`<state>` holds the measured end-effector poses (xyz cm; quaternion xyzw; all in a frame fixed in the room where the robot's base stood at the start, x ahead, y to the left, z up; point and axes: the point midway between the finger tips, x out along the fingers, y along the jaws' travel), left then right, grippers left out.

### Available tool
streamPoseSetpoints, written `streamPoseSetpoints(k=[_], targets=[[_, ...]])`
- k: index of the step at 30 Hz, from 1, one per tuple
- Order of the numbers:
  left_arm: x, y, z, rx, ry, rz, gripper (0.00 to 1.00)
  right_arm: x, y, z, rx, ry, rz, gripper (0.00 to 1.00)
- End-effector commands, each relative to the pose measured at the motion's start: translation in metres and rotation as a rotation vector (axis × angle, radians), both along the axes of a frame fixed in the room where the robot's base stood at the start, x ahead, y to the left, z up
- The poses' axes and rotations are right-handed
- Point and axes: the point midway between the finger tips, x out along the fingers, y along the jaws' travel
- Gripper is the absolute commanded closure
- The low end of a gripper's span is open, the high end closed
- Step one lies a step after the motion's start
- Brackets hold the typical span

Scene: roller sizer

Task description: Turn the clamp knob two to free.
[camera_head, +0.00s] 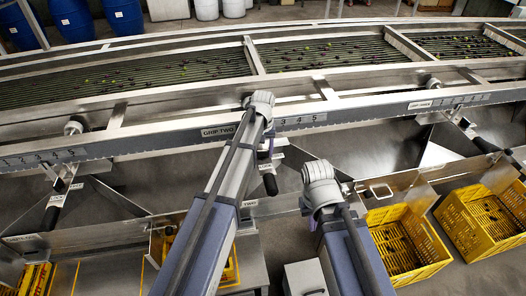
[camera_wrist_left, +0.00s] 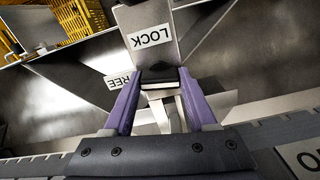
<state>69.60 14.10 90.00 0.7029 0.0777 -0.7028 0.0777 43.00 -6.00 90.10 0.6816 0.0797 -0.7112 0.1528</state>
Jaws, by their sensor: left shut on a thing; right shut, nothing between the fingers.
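Clamp knob two is the black-ended handle (camera_wrist_left: 160,74) on a pale metal stalk, seen between the purple fingers of my left gripper (camera_wrist_left: 160,80), which is shut on it. A LOCK plate (camera_wrist_left: 151,36) stands beyond it, and a partly covered FREE plate (camera_wrist_left: 118,81) lies to its left. In the head view, my left arm hides most of this clamp; a black handle end (camera_head: 270,185) shows below my left gripper (camera_head: 265,153), under the rail by the GRIP TWO label (camera_head: 218,131). My right gripper (camera_head: 310,208) is shut and empty to the right, its fingers mostly hidden.
The sizer's long metal rail (camera_head: 150,136) crosses the view, with rollers (camera_head: 175,72) and small dark fruit behind. Similar black handles (camera_head: 57,201) show at left and right (camera_head: 485,145). Yellow crates (camera_head: 440,256) stand at lower right. A metal chute wall lies near my right gripper.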

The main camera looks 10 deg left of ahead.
Motion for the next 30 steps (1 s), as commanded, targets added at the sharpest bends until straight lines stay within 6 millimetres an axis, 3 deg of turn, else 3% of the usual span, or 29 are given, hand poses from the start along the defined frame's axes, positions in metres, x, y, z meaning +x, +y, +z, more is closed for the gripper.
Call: streamPoseSetpoints(k=[12,29,30], targets=[[-0.0004,-0.0001,-0.0001,0.000,0.001,0.169,0.98,0.0000,0.0000,-0.0001,0.000,0.000,0.000,1.00],[-0.0005,-0.0001,-0.0001,0.000,0.001,0.194,0.98,0.0000,0.0000,-0.0001,0.000,0.000,0.000,1.00],[-0.0005,-0.0001,-0.0001,0.000,0.001,0.193,0.39,0.0000,0.0000,-0.0001,0.000,0.000,0.000,1.00]])
